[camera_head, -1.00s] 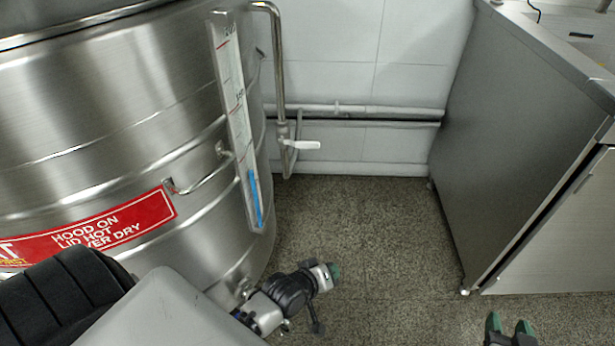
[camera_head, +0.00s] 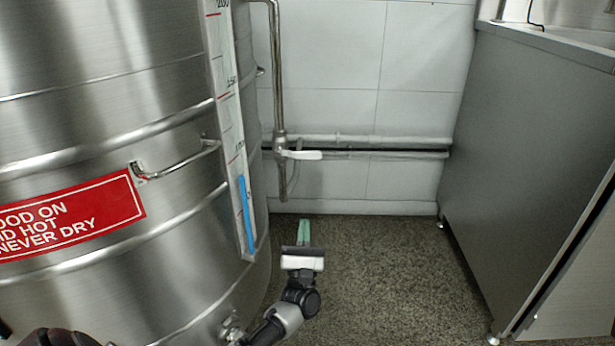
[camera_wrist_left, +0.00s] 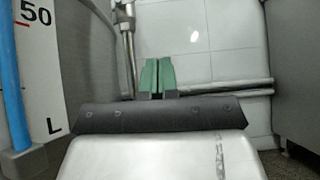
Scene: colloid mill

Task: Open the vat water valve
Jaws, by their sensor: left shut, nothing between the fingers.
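The water valve's white lever handle (camera_head: 301,155) sits on a thin steel pipe (camera_head: 278,80) just right of the big steel vat (camera_head: 110,130). The lever lies level and points right. My left gripper (camera_head: 303,232) is below the lever in the head view, apart from it, its green fingers together and empty. In the left wrist view the green fingers (camera_wrist_left: 157,76) are side by side, right of the steel pipe (camera_wrist_left: 127,45); the lever cannot be made out there. My right gripper is not in view.
A level gauge (camera_head: 235,150) with a blue column stands on the vat's side. A vat handle (camera_head: 180,160) juts out near a red sign (camera_head: 70,215). Wall pipes (camera_head: 370,142) run behind the valve. A steel cabinet (camera_head: 530,130) stands right; the floor between is clear.

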